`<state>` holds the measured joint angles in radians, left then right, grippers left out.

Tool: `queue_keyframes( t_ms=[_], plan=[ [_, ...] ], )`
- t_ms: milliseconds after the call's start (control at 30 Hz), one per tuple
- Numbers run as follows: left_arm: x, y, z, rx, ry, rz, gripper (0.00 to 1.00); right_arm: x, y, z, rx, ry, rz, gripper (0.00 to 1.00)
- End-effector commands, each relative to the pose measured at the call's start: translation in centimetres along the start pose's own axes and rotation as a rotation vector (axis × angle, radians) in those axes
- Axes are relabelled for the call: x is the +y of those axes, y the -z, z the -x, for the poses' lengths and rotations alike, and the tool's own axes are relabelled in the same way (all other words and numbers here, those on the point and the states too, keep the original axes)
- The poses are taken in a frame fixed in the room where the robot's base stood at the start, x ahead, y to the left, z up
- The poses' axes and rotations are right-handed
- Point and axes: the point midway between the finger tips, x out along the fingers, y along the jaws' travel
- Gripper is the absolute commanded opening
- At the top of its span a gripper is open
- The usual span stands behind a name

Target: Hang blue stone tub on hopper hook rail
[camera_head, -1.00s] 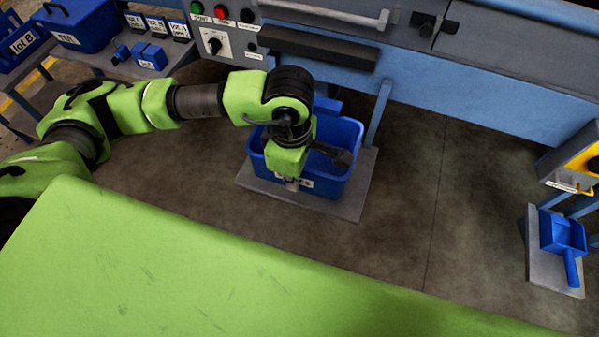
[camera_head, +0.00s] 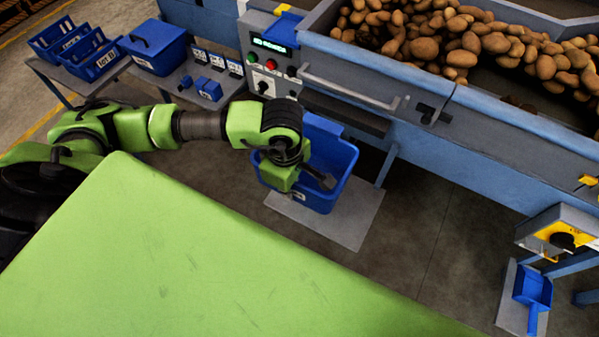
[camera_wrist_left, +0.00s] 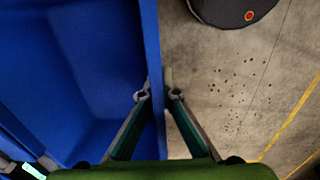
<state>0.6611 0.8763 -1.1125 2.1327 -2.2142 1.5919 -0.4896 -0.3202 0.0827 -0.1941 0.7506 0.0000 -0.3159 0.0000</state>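The blue tub (camera_head: 345,170) is below the hopper front, just above a grey floor plate (camera_head: 350,228), and looks slightly raised from it. My left gripper (camera_head: 290,190) points down at the tub's near left wall. In the left wrist view my left gripper (camera_wrist_left: 158,95) has one finger on each side of the tub wall (camera_wrist_left: 152,50), closed on its rim. The hopper front (camera_head: 470,145) carries a long grey bar (camera_head: 350,90) and a dark ledge (camera_head: 345,117) under it; which is the hook rail I cannot tell. My right gripper is out of view.
Potatoes (camera_head: 460,45) lie in the hopper above. A control panel (camera_head: 270,65) and a bench with blue bins (camera_head: 155,50) stand at left. A blue scoop (camera_head: 533,290) sits at the right. A hopper leg (camera_head: 387,165) stands right of the tub. Floor right of it is clear.

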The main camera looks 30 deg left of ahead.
Motion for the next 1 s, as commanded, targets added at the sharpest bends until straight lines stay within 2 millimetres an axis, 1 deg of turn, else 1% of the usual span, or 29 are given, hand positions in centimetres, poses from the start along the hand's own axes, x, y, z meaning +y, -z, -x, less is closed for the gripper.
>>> queue_keyframes(
  t_ms=[33,200,300,467,1000],
  plan=[
    [-0.1,0.5,1.5,0.002,0.0,0.002,0.0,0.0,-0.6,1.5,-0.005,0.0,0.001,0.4],
    [-0.2,1.2,2.4,0.0,-0.003,-0.004,0.0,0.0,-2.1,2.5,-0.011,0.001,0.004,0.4],
    [-0.2,1.4,2.6,0.001,-0.004,-0.005,0.0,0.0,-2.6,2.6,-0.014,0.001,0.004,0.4],
    [0.2,1.5,2.5,0.0,-0.005,-0.006,0.0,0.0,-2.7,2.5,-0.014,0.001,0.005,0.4],
    [4.4,1.4,2.3,-0.001,-0.006,-0.005,0.0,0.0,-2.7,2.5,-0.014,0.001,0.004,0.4]
  ],
)
